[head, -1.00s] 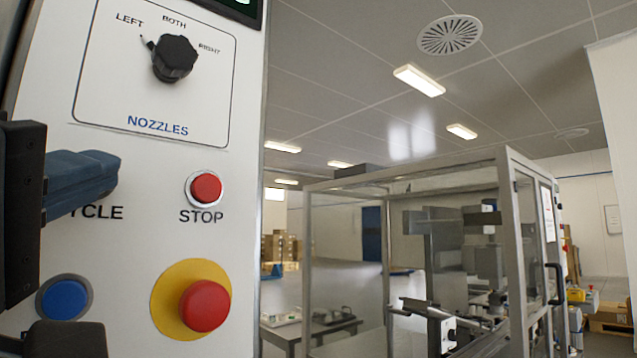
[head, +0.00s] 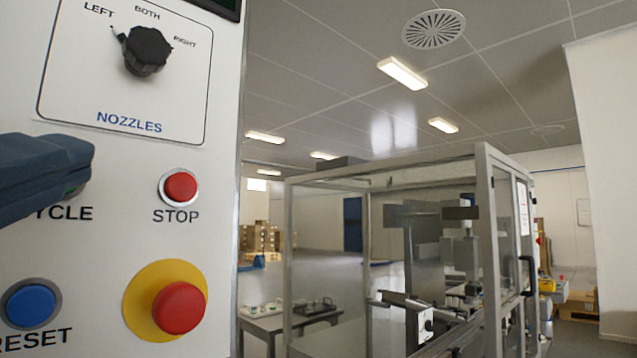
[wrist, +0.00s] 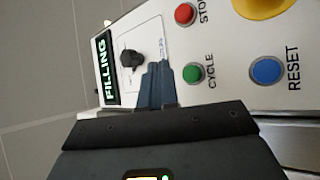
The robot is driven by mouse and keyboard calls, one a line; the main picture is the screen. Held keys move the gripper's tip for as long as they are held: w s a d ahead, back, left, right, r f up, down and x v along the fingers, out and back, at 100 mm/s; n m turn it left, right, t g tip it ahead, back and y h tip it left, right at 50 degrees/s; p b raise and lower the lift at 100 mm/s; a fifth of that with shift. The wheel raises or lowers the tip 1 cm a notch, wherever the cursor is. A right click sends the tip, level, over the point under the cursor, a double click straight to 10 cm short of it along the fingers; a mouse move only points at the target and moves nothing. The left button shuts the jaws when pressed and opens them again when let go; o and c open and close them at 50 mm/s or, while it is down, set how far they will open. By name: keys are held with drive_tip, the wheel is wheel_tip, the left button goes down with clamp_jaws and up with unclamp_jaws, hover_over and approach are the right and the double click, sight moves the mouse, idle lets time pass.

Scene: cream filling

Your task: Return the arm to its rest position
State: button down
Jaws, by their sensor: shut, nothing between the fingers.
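My gripper (head: 88,160) reaches in from the left edge of the head view, its blue-grey fingers shut together and empty. It covers most of the green CYCLE button (head: 74,190), leaving only a sliver of green. In the wrist view, the fingers (wrist: 155,67) stand in front of the panel, with the CYCLE button (wrist: 193,72) clear to their right and the black nozzle knob (wrist: 131,61) to their left. I cannot tell how far the fingertips are from the panel. The rest of my arm is outside the head view.
The white panel (head: 222,120) carries the knob (head: 146,50) with its pointer toward LEFT, a red STOP button (head: 180,187), a blue RESET button (head: 30,304) and a large red button (head: 180,308) on yellow. A framed machine (head: 485,240) stands behind on the right.

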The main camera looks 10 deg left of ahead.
idle(0.6)
drive_tip(key=w+d+f+n+g+y, duration=0.1)
drive_tip(key=w+d+f, duration=0.15)
drive_tip(key=f, duration=0.65)
drive_tip(key=w+d+f+n+g+y, duration=0.15)
drive_tip(key=w+f, duration=0.25)
drive_tip(key=f, duration=0.5)
drive_tip(key=d+f+m+g, duration=0.1)
drive_tip(key=d+f, duration=0.5)
drive_tip(key=f, duration=0.2)
drive_tip(key=d+f+m+g, duration=0.1)
drive_tip(key=d+f+m, duration=0.1)
drive_tip(key=d+f, duration=0.5)
drive_tip(key=s+d+f+m+g+h, duration=0.2)
drive_tip(key=s+d+f+m, duration=0.4)
drive_tip(key=s+d+f, duration=0.55)
drive_tip(key=s+d+m+h, duration=0.2)
drive_tip(key=s+d+m, duration=0.3)
drive_tip(key=s, duration=0.2)
drive_tip(key=s+d+f+m+g+h, duration=0.1)
drive_tip(key=s+d+m, duration=0.3)
drive_tip(key=s, duration=0.4)
drive_tip(key=shift+s+d+f+m+h, duration=0.2)
drive_tip(key=shift+d+m+h, duration=0.2)
drive_tip(key=shift+h, duration=0.35)
